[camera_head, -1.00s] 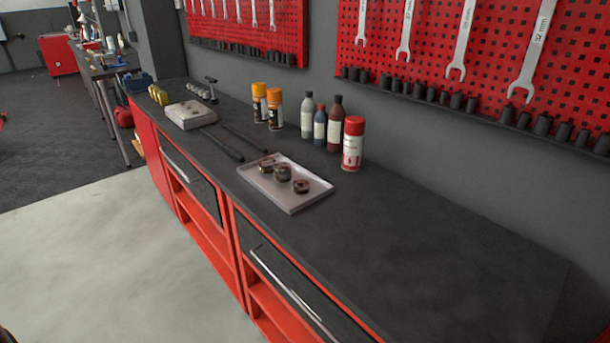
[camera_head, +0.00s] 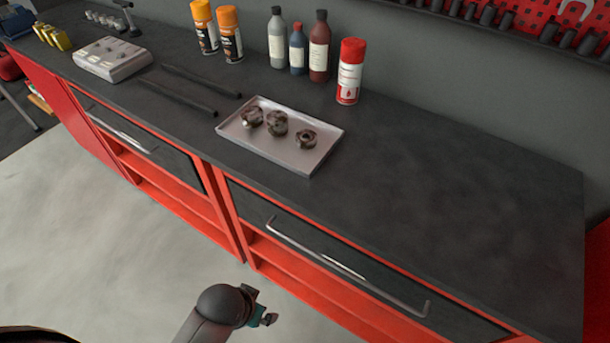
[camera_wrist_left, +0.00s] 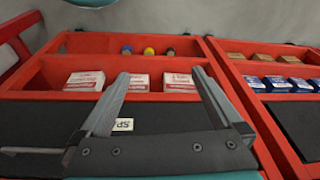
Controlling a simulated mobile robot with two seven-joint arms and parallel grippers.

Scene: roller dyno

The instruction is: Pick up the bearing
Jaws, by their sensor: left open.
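Three dark, rusty-looking ring-shaped bearings, at the left (camera_head: 251,117), in the middle (camera_head: 277,123) and at the right (camera_head: 306,139), sit on a shallow light tray (camera_head: 290,159) on the workbench. Which one the task means, I cannot tell. My left gripper (camera_head: 267,318) is low at the bottom of the head view, in front of the bench and well away from the tray. In the left wrist view its two fingers (camera_wrist_left: 160,76) are apart with nothing between them. The bearings are not in the wrist view. My right gripper is not in view.
Behind the tray stand a red-capped spray can (camera_head: 350,72), several bottles (camera_head: 318,50) and orange-topped cans (camera_head: 230,35). Dark bars (camera_head: 185,92) and a grey block (camera_head: 112,58) lie left. The right benchtop (camera_head: 460,170) is clear. A drawer handle (camera_head: 340,268) juts out. Red shelves hold boxes (camera_wrist_left: 140,82).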

